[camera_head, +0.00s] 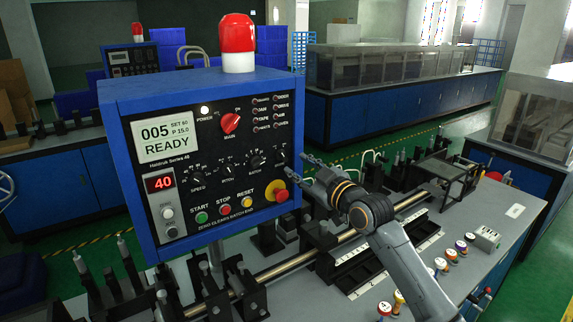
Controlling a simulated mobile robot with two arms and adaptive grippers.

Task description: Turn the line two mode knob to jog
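A blue control box (176,87) with a black front panel stands in front of me. The panel has a row of small black knobs: a speed knob (197,179), a second knob (228,169), a batch knob (257,162) and a rightmost knob (279,157). The print is too small to tell which one is a mode knob, or which line the box serves. My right gripper (296,164) is just right of the panel's edge, close to the rightmost knob, its fingers apart and empty. I see no contact. My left gripper is out of view.
A red main switch (230,122), a red emergency stop (281,195) and start, stop and reset buttons (224,209) share the panel. A red beacon (238,44) stands on top. A similar panel (131,59) is behind. Machine shafts and brackets (325,240) fill the bench below.

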